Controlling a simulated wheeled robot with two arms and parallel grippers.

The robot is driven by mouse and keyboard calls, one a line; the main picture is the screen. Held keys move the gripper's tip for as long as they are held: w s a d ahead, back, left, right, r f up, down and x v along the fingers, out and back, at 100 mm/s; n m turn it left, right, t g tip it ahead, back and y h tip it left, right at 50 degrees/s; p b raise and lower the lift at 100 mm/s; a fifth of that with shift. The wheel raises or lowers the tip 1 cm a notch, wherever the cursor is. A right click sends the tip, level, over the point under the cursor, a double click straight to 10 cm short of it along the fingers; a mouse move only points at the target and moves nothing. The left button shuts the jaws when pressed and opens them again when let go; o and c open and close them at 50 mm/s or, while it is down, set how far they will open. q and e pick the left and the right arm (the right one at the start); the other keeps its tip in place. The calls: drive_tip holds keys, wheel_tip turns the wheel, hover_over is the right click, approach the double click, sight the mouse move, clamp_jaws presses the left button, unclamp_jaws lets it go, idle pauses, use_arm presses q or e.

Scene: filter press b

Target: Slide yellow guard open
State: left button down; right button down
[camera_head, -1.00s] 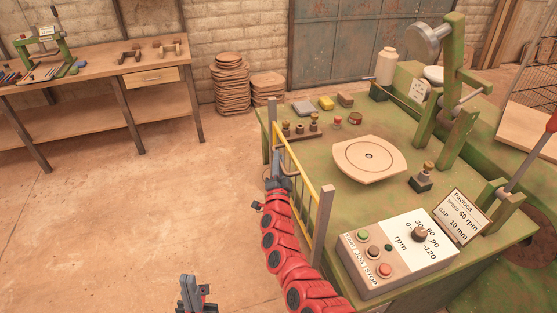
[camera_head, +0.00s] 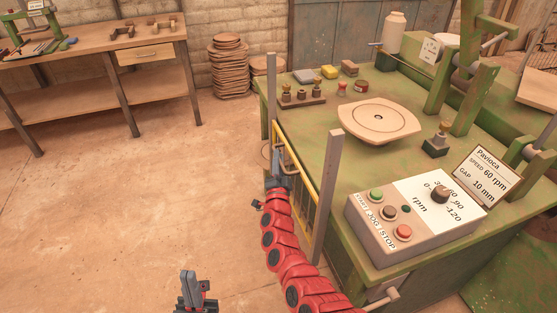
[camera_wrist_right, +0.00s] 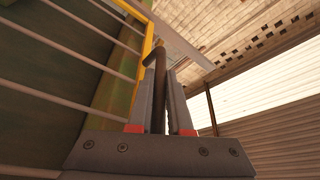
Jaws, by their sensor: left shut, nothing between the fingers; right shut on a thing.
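The yellow guard (camera_head: 296,158), a yellow frame with thin bars, sits between two grey posts on the left side of the green table. The posts stand well above its top rail. My right gripper (camera_head: 280,182) is shut on the guard's handle (camera_head: 287,158), on the guard's outer side. In the right wrist view, the two fingers (camera_wrist_right: 165,125) close around the dark bent handle (camera_wrist_right: 159,85), beside the yellow frame edge (camera_wrist_right: 147,52) and pale bars. My left gripper (camera_head: 190,283) is shut and empty, low over the floor, away from the guard.
The left post (camera_head: 271,90) and right post (camera_head: 327,190) flank the guard. A control box (camera_head: 400,235) stands on the table's near corner. A round plate (camera_head: 379,120) lies mid-table. The floor (camera_head: 120,210) to the left is clear.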

drive_tip(key=c, duration=0.8)
unclamp_jaws()
drive_tip(key=shift+c, duration=0.2)
drive_tip(key=v, duration=1.7)
drive_tip(key=shift+s+b, duration=0.25)
drive_tip(key=shift+b, duration=0.05)
drive_tip(key=shift+f, duration=0.1)
